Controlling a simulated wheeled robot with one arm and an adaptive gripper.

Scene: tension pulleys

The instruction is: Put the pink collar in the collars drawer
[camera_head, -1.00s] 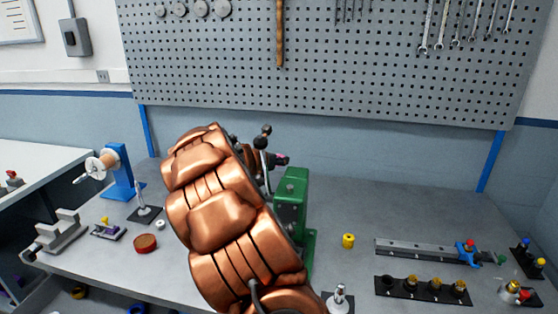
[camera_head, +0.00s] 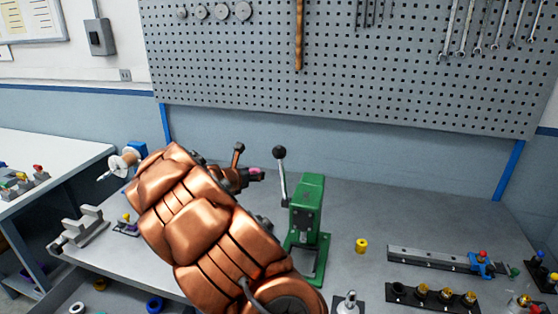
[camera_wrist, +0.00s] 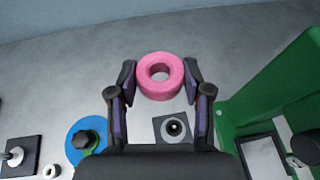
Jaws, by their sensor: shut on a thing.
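The pink collar (camera_wrist: 160,76) is a thick ring held between the two fingertips of my gripper (camera_wrist: 160,80) in the wrist view. In the head view the pink collar (camera_head: 255,173) shows as a small pink spot at the end of my gripper (camera_head: 245,177), above the bench and left of the green press. An open drawer space at the lower left of the head view holds a blue ring (camera_head: 155,303) and a pale ring (camera_head: 100,284). My arm hides part of this area, and no drawer label is readable.
A green press (camera_head: 307,215) with a lever stands close right of my gripper. A yellow collar (camera_head: 361,246) and a grey rail (camera_head: 430,259) lie farther right on the bench. A grey bracket (camera_head: 82,228) stands at the left edge. The bench behind the press is clear.

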